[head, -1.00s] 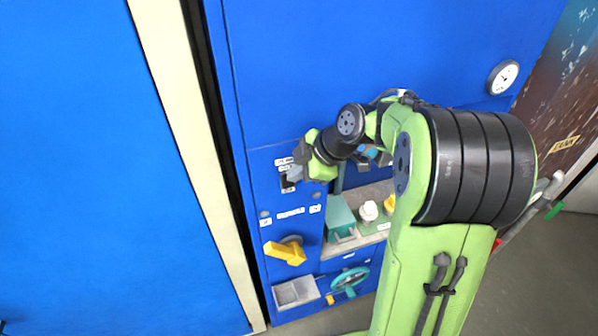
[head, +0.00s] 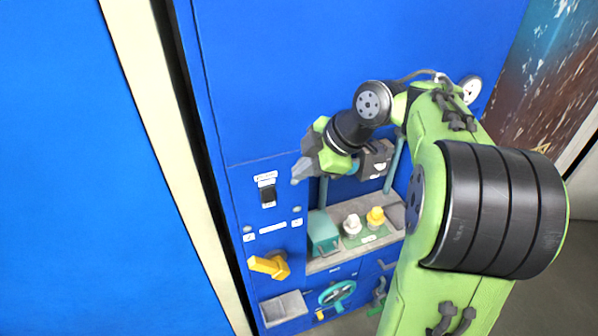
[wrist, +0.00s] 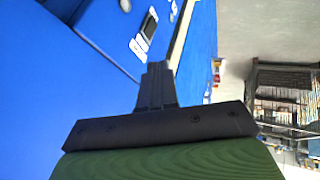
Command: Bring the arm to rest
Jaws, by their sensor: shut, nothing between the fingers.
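My gripper (head: 303,171) shows in the head view in front of the blue cabinet (head: 260,90), just right of and above a black switch on a white plate (head: 268,195). Its fingers are together with nothing between them, and it appears apart from the switch. In the wrist view the closed fingers (wrist: 156,85) point up the picture, with the blue panel and the dark switch (wrist: 150,22) beyond them. My green and black arm reaches in from the lower right of the head view and hides part of the cabinet.
Below the gripper are a yellow handle (head: 270,264), a grey bin (head: 284,308) and a teal handwheel (head: 338,295). A recessed shelf holds a teal box (head: 323,233), a white knob-like piece (head: 352,225) and a yellow one (head: 375,217). A round gauge (head: 471,89) is at upper right.

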